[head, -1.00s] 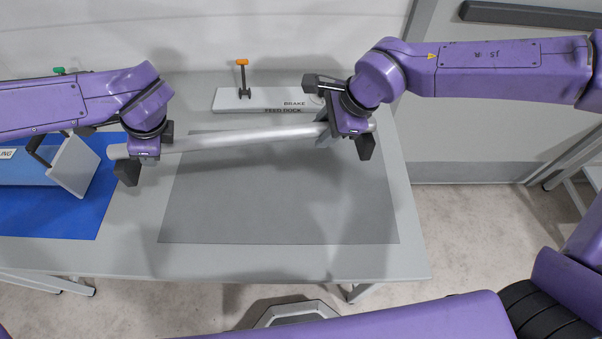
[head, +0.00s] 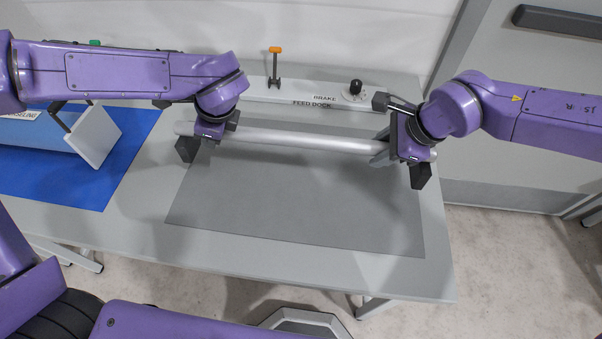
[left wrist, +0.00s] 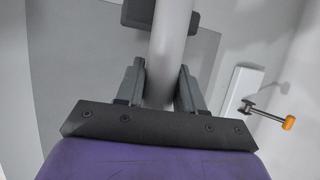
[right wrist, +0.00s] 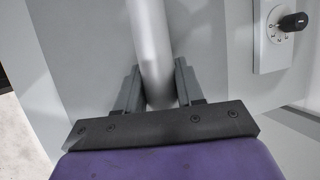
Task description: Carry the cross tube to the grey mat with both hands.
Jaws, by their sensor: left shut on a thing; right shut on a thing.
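The cross tube (head: 310,140) is a long, smooth silver-grey tube lying crosswise in the head view, over the far part of the grey mat (head: 300,195). My left gripper (head: 200,145) is shut on it near its left end. My right gripper (head: 405,165) is shut on it near its right end. The tube runs between the fingers in the left wrist view (left wrist: 170,50) and in the right wrist view (right wrist: 151,45). It looks held above the mat, but I cannot tell the exact gap.
Behind the tube is a white feed dock (head: 300,95) with an orange-topped brake lever (head: 275,65) and a black knob (head: 356,87). At left a blue mat (head: 70,185) bears a blue roll with a white end plate (head: 93,137). The table's front strip (head: 300,270) is bare.

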